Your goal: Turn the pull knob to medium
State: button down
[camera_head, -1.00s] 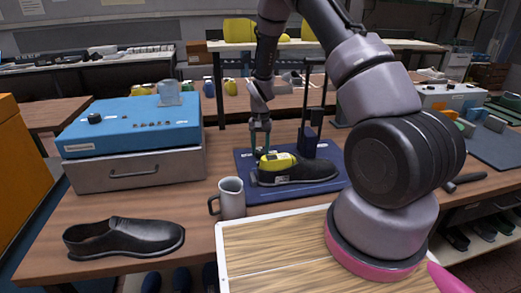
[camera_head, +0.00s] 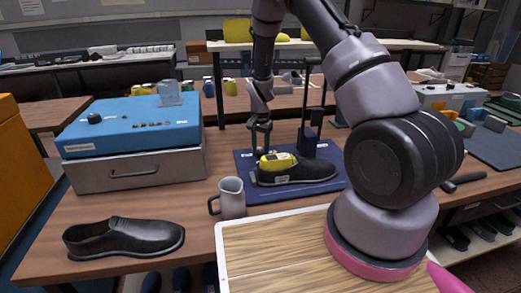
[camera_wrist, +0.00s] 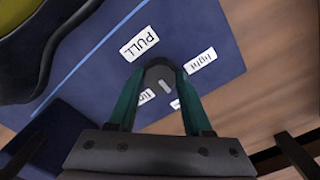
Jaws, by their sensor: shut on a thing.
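The pull knob (camera_wrist: 159,72) is a dark grey round knob with a light pointer mark, on a blue board (camera_wrist: 225,62). It sits between the green fingertips of my gripper (camera_wrist: 160,84), which is shut on it. A "PULL" label lies at its upper left in the wrist view and a "light" label at its right. Two more labels below it are partly hidden by the fingers. The mark points down and slightly right in that view. In the head view, my gripper (camera_head: 261,147) is at the board's far left part, and the knob is not clearly visible.
A dark shoe (camera_head: 310,173) with a yellow last (camera_head: 278,162) stands on the board beside my gripper. A blue-topped machine (camera_head: 135,125) and a black shoe (camera_head: 125,238) are at left.

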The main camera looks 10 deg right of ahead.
aim_at(261, 151)
jog(key=shift+c, duration=1.6)
grip_release()
notch_tip(261, 151, up, 11)
jog(key=shift+f, duration=0.1)
